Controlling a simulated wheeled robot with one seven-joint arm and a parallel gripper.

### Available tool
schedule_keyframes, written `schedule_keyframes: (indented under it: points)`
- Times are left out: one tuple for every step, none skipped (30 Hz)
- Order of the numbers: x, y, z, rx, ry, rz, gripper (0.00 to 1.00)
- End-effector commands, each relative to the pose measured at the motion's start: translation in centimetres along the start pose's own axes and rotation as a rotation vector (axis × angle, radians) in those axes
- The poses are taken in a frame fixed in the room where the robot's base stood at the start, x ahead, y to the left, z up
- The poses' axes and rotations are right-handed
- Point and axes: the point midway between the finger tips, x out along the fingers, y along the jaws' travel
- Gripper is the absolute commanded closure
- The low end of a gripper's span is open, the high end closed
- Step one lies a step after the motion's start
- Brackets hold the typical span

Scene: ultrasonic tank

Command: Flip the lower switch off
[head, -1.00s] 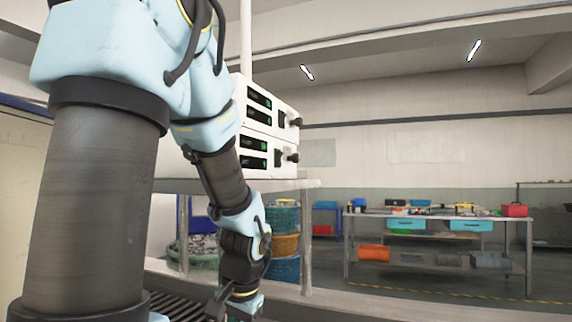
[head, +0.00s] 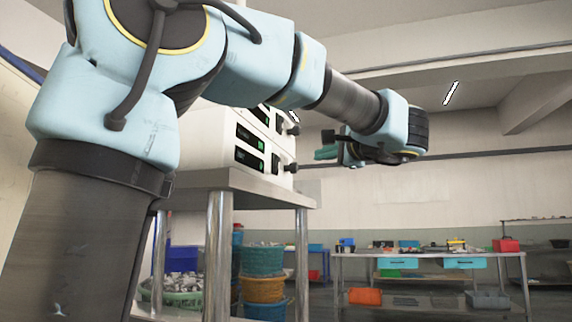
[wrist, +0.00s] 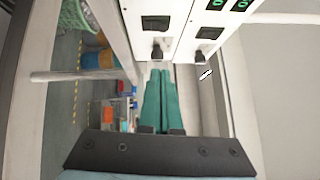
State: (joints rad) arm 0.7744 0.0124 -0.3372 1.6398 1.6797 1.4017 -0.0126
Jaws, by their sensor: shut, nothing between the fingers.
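Two white stacked units stand on a metal shelf, each with green-lit displays, a black switch and a black knob. In the head view the lower unit's switch (head: 275,163) faces right, with its knob (head: 290,168) beside it. In the wrist view the lower switch (wrist: 155,22) is at the top middle, its knob (wrist: 157,50) just beyond my fingertips. The upper switch (wrist: 209,32) is to its right. My gripper (head: 326,153) is shut and empty, its green fingers pointing left toward the panel in the head view. They also show in the wrist view (wrist: 160,75). The switch positions cannot be told.
The metal shelf (head: 255,190) and its legs stand below the units. Baskets (head: 262,261) of parts are stacked beneath. A workbench (head: 430,256) with bins stands farther back right. Air right of the panel is open.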

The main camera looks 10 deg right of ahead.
Motion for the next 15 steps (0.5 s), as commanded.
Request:
schedule_keyframes:
  points:
    - [0.0, 0.0, 0.0, 0.001, 0.0, 0.001, 1.0]
    - [0.1, 0.0, 0.0, 0.001, 0.0, 0.001, 1.0]
    - [0.2, 0.0, 0.0, 0.001, -0.001, 0.001, 1.0]
    - [0.3, 0.0, 0.0, 0.001, -0.001, 0.002, 1.0]
    - [0.5, 0.0, 0.0, 0.002, -0.002, 0.002, 1.0]
    - [0.8, 0.0, 0.0, 0.002, -0.002, 0.002, 1.0]
    - [1.1, 0.0, 0.0, 0.002, -0.002, 0.002, 1.0]
    - [1.5, -0.1, 0.0, 0.003, -0.002, 0.003, 1.0]
    - [2.1, -0.1, 0.1, 0.004, -0.004, 0.003, 1.0]
    - [2.7, -0.1, 0.1, 0.004, -0.004, 0.004, 1.0]
    - [3.2, -0.1, 0.1, 0.004, -0.004, 0.004, 1.0]
    - [4.0, -0.1, 0.1, 0.003, -0.004, 0.004, 1.0]
    - [4.6, -0.1, 0.1, 0.004, -0.004, 0.004, 1.0]
    - [5.3, -0.2, 0.1, 0.004, -0.005, 0.004, 1.0]
    - [6.1, -0.2, 0.1, 0.004, -0.004, 0.004, 1.0]
